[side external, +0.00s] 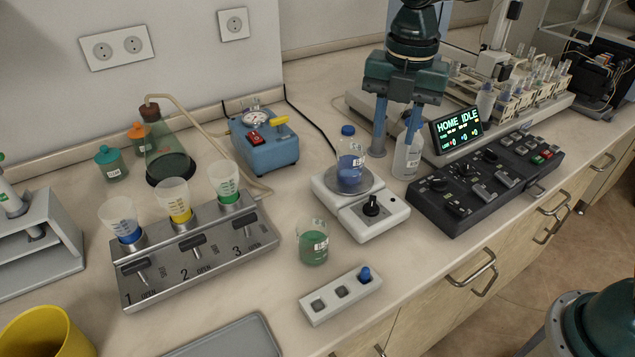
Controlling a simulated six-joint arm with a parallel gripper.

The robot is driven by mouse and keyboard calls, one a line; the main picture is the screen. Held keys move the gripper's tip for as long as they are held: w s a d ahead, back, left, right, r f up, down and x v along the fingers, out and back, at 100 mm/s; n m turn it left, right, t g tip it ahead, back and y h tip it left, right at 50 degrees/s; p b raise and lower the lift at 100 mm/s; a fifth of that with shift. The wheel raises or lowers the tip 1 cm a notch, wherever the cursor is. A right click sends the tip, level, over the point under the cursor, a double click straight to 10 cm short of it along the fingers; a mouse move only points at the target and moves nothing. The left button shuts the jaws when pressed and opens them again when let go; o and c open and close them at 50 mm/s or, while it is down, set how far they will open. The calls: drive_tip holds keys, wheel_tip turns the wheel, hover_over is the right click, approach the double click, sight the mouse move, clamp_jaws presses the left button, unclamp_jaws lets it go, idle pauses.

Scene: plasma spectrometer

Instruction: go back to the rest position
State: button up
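My gripper (395,147) hangs pointing down at the upper middle, over the bench. Its two blue fingers are apart with nothing visible between them. The left finger reaches down just behind and to the right of a blue-capped bottle of blue liquid (350,168). The right finger overlaps a clear wash bottle (407,158) in the picture; I cannot tell whether they touch. The blue-capped bottle stands upright on the round plate of a white stirrer (384,220). A display (458,130) to the right of my gripper reads "HOME IDLE".
A black control panel (485,185) and a tube rack (515,95) stand right. A green beaker (312,245) and a small white holder (341,296) are in front. A three-station filter manifold (200,255), a blue pump (265,150) and a flask (168,160) stand left.

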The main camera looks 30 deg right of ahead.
drive_tip(key=s+d+r+m+t, duration=0.1)
drive_tip(key=s+d+m+t, duration=0.1)
drive_tip(key=s+d+m, duration=0.4)
drive_tip(key=s+d+r+m+t, duration=0.1)
drive_tip(key=s+d+m+t, duration=0.2)
drive_tip(key=s+m, duration=1.2)
drive_tip(key=d+m, duration=0.3)
drive_tip(key=m, duration=0.1)
drive_tip(key=shift+s+d+r, duration=0.15)
drive_tip(key=shift+s+r, duration=0.15)
drive_tip(key=shift+r, duration=0.1)
